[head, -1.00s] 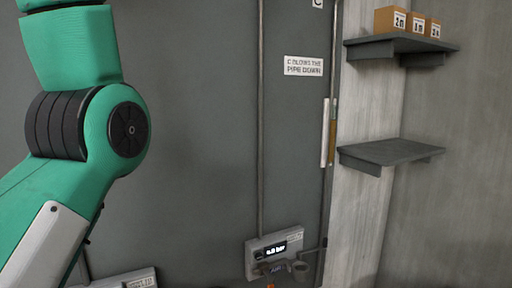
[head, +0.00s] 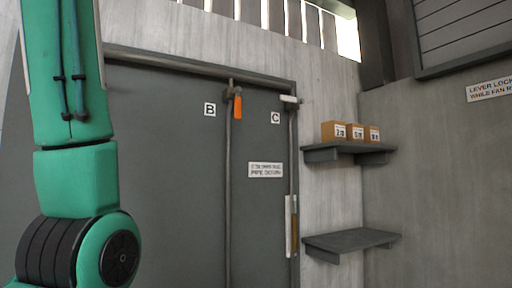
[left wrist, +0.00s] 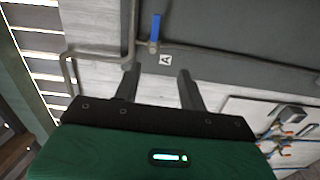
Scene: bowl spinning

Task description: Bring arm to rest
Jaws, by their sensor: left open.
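My left arm (head: 75,180) rises along the left side of the head view, green with a black ribbed joint. Its gripper is outside the head view. In the left wrist view my left gripper (left wrist: 158,80) shows two dark fingers spread apart with nothing between them. Beyond the fingers are a grey pipe and a blue-handled valve (left wrist: 155,28) beside a label "A". The fingers appear apart from them, though the exact distance is unclear. My right gripper is in neither view.
A grey panel (head: 165,150) has pipes, labels B and C and an orange handle (head: 238,106). Small boxes (head: 350,132) stand on the upper shelf (head: 345,152); the lower shelf (head: 350,240) looks empty. A board with blue and orange fittings (left wrist: 285,122) shows in the wrist view.

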